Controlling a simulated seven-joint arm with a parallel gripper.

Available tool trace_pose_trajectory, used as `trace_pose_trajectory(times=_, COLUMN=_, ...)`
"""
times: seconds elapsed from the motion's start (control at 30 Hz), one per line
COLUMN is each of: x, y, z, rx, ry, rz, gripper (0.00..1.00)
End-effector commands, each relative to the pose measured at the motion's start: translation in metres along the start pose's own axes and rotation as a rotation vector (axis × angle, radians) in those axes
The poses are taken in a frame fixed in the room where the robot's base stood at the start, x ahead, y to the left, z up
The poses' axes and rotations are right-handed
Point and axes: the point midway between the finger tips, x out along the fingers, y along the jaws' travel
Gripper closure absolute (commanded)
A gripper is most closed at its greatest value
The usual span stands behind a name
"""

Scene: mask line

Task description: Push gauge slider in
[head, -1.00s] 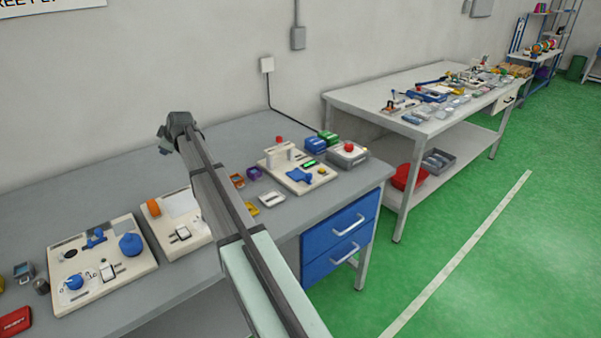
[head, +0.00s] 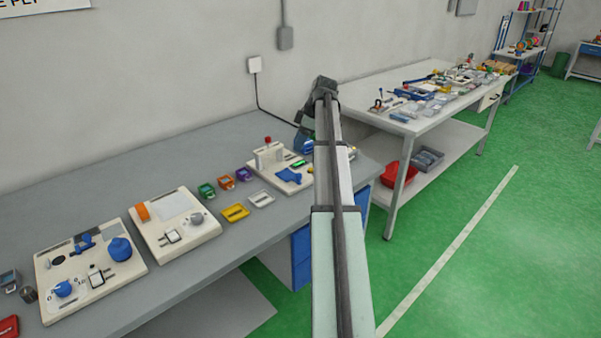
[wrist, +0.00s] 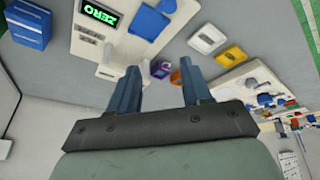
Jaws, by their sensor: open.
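The gauge board (head: 262,170) is a cream panel with a white upright block (head: 268,156), a small green display (head: 299,164) and a blue slider piece (head: 289,176). In the wrist view the board (wrist: 84,46) is at the upper left, its display (wrist: 100,13) reads ZERO, and the blue piece (wrist: 149,21) lies beyond my fingertips. My gripper (wrist: 159,68) is open with nothing between its fingers. It appears apart from the board. In the head view my arm hides the board's right side, and the fingers are hard to make out.
A yellow tray (head: 235,212) and a white tray (head: 261,198) lie in front of the board. Small green (head: 207,190), orange (head: 226,182) and purple (head: 243,174) items sit to its left. Another cream panel (head: 205,232) is farther left. A blue box (wrist: 30,24) stands near the board.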

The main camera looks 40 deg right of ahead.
Motion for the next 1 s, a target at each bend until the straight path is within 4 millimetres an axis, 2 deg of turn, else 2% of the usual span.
trace_pose_trajectory(times=0.03, x=-0.010, y=-0.003, z=0.016, rx=0.005, ry=0.001, rz=-0.016, gripper=0.52)
trace_pose_trajectory(times=0.13, x=-0.021, y=-0.009, z=0.035, rx=0.009, ry=0.002, rz=-0.043, gripper=0.52)
trace_pose_trajectory(times=0.27, x=-0.028, y=-0.013, z=0.047, rx=0.009, ry=0.004, rz=-0.062, gripper=0.52)
trace_pose_trajectory(times=0.37, x=-0.025, y=-0.015, z=0.050, rx=0.009, ry=0.004, rz=-0.067, gripper=0.52)
trace_pose_trajectory(times=0.57, x=-0.001, y=-0.017, z=0.049, rx=0.008, ry=0.004, rz=-0.068, gripper=0.52)
trace_pose_trajectory(times=1.0, x=0.075, y=-0.022, z=0.048, rx=0.009, ry=0.004, rz=-0.068, gripper=0.52)
